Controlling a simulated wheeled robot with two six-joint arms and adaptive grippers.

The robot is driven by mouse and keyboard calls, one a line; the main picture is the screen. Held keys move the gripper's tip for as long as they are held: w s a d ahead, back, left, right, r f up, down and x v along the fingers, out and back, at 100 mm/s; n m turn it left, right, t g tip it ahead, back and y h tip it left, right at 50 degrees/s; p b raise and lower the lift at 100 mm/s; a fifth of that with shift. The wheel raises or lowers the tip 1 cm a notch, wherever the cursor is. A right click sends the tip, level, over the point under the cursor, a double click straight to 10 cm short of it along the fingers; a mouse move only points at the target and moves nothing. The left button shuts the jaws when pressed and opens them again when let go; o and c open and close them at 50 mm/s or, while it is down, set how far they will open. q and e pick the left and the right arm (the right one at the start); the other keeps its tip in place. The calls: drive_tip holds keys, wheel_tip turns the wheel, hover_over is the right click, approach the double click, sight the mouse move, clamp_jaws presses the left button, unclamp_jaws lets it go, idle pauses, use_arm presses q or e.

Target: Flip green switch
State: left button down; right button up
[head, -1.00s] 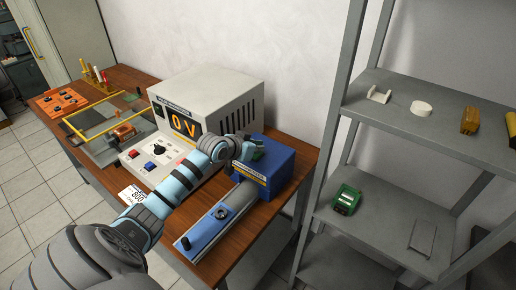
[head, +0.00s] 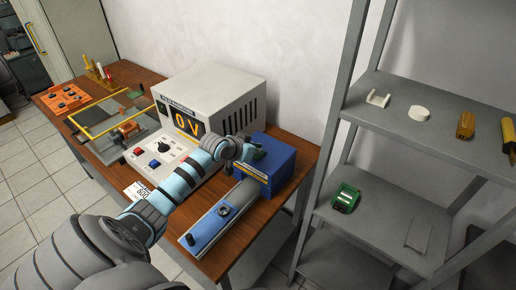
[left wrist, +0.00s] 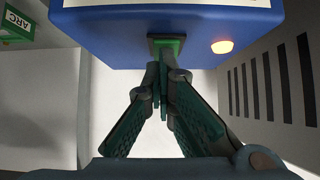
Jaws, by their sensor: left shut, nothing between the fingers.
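The green switch (left wrist: 176,42) sits on a face of the blue box (left wrist: 115,25) in the left wrist view, beside a glowing round lamp (left wrist: 222,46). My left gripper (left wrist: 162,72) is shut and empty. Its fingertips are right at the switch's lower edge in that view; I cannot tell whether they touch it. In the head view the blue box (head: 282,164) stands at the right end of the wooden table, and my left gripper (head: 250,153) is at its top left. There the arm partly hides the box and the switch is hard to make out. My right gripper is not in view.
A white power unit (head: 212,92) reading 0 V stands left of the blue box. A blue rail with a knob (head: 223,211) lies in front. A grey shelf (head: 385,150) with small parts stands to the right. An orange board (head: 65,97) lies at the table's far left.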

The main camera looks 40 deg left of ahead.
use_arm(q)
drive_tip(key=shift+s, duration=0.1)
drive_tip(key=v, duration=1.1)
drive_tip(key=shift+s+r, duration=0.25)
drive_tip(key=shift+r, duration=0.1)
drive_tip(key=r+p, duration=0.1)
drive_tip(key=w+r+p, duration=0.1)
drive_tip(key=p, duration=0.1)
drive_tip(key=shift+w+a+r+t+p, duration=0.3)
drive_tip(key=shift+w+r+t+p, duration=0.05)
drive_tip(key=shift+r+t, duration=0.05)
